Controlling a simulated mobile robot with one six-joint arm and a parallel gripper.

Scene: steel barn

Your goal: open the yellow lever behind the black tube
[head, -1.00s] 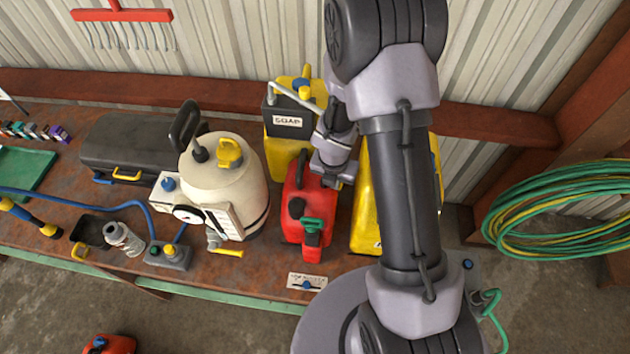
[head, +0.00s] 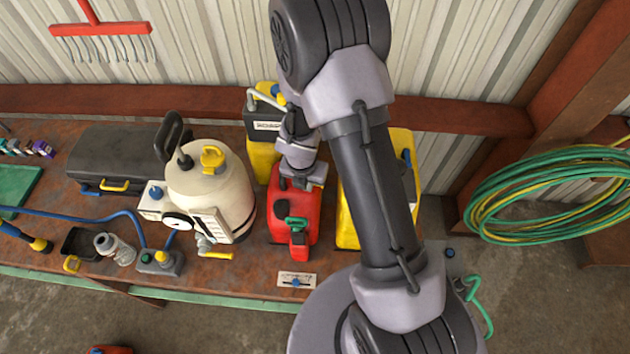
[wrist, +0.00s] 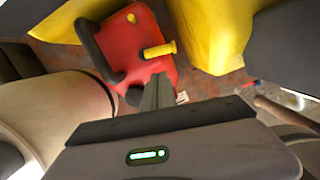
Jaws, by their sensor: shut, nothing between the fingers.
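In the wrist view, a short yellow lever (wrist: 160,50) sits on the red can (wrist: 125,35), pointing to the side. A bent black tube (wrist: 99,55) arches on the can to the lever's left. My gripper (wrist: 159,80) is shut and empty, its fingertips just below the lever in the picture; I cannot tell whether they touch it. In the head view, my gripper (head: 305,176) is at the back top of the red can (head: 288,243), and my wrist hides the lever and the black tube there.
The cream tank (head: 228,190) stands left of the red can. A yellow can (head: 347,228) is close on the right, and the yellow soap container (head: 262,150) stands behind. A green hose coil (head: 530,192) hangs at right.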

